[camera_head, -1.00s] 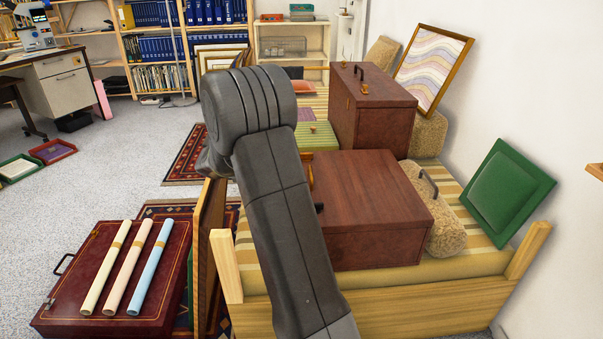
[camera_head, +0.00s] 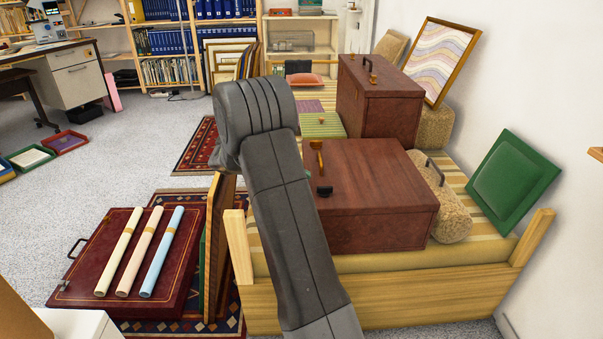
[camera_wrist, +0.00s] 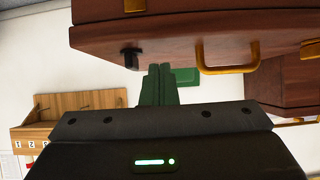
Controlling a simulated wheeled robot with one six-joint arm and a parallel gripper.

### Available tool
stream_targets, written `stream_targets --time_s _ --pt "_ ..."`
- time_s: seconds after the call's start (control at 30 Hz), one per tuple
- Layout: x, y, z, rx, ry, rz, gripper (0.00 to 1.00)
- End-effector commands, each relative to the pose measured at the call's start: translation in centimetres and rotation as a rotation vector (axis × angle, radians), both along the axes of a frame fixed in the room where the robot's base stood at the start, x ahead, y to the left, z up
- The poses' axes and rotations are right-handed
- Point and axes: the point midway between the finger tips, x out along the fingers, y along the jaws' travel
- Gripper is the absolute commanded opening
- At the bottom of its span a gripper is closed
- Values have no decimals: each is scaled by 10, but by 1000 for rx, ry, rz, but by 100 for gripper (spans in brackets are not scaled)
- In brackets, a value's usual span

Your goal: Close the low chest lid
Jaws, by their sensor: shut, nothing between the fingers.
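The low chest (camera_head: 372,185) is a brown wooden box on the striped bench, with a flat, level top. A gold handle (camera_head: 317,155) and a black knob (camera_head: 323,190) show on its left side. I cannot tell whether a thin gap remains under the lid. In the wrist view the chest (camera_wrist: 165,32) fills the top, with its black knob (camera_wrist: 131,58) and gold handle (camera_wrist: 229,70). My gripper (camera_wrist: 158,70) is shut and empty, its dark green fingers appearing just below the chest near the knob.
A taller brown chest (camera_head: 379,105) stands behind. A tan bolster (camera_head: 440,200) and green panel (camera_head: 511,182) are to the right. A wooden bench rail (camera_head: 420,297) runs in front. At left, a dark red case (camera_head: 97,240) carries three rolled tubes.

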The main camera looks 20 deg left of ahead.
Motion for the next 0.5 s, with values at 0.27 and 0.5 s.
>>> stream_targets --time_s 0.27,0.5 --pt "-13 38 30 1 -1 4 0" --pt "-29 80 59 1 0 2 0"
